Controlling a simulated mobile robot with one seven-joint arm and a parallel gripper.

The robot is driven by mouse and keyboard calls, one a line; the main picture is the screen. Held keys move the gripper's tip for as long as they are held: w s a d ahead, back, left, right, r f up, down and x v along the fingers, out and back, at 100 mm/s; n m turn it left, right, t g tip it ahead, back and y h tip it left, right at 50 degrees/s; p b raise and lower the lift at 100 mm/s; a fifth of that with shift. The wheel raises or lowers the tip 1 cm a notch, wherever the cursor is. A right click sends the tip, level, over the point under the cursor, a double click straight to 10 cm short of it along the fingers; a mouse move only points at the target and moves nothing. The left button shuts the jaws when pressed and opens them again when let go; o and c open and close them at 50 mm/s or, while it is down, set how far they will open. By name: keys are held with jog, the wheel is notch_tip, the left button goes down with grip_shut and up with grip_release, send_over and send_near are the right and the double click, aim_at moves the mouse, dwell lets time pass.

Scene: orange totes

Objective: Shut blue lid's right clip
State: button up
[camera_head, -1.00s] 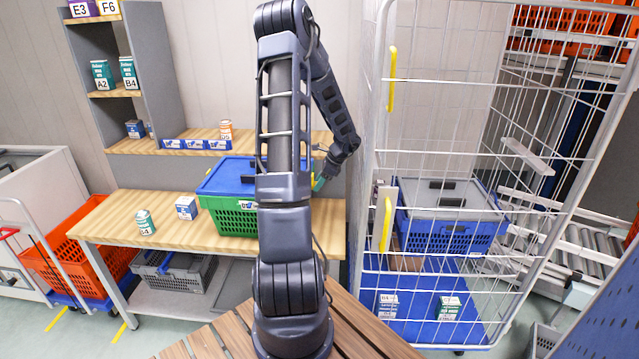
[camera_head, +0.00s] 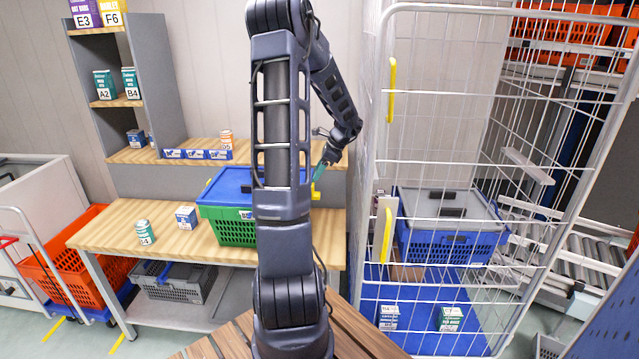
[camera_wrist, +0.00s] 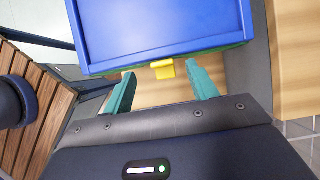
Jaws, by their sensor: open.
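The blue lid (camera_head: 229,184) sits on a green crate (camera_head: 228,224) on the wooden bench, partly hidden behind my arm. Its yellow right clip (camera_head: 316,191) sticks out at the right side. In the wrist view the blue lid (camera_wrist: 160,30) fills the top, and the yellow clip (camera_wrist: 163,69) juts out from its near edge. My gripper (camera_wrist: 163,89) is open and empty, with one teal finger on each side of the clip and a gap to each. In the head view my gripper (camera_head: 319,172) is just above and beside the clip.
The bench (camera_head: 110,225) holds a green-and-white can (camera_head: 145,232) and a small blue-and-white box (camera_head: 186,217) left of the crate. A wire roll cage (camera_head: 445,100) with another blue crate (camera_head: 450,240) stands close on the right. A shelf rises behind the bench.

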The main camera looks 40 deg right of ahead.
notch_tip(320, 180, up, 10)
dwell(0.4)
dwell(0.4)
jog(key=s+a+r+n, duration=0.15)
jog(key=a+n, duration=0.25)
jog(key=a, duration=0.4)
jog(key=a+r+n+g, duration=0.1)
jog(key=a+r+n, duration=0.25)
jog(key=a, duration=0.45)
jog(key=a+r+n, duration=0.2)
jog(key=a+n, duration=0.3)
jog(key=a, duration=0.3)
jog(key=s+a+n+h, duration=0.2)
jog(key=s+a+n, duration=0.5)
jog(key=a, duration=0.2)
jog(key=s+a+n+t+h, duration=0.1)
jog(key=s+a+n+h, duration=0.1)
jog(key=s+a+n, duration=0.5)
jog(key=shift+a+r, duration=0.3)
jog(key=shift+a, duration=0.7)
jog(key=shift+n, duration=0.25)
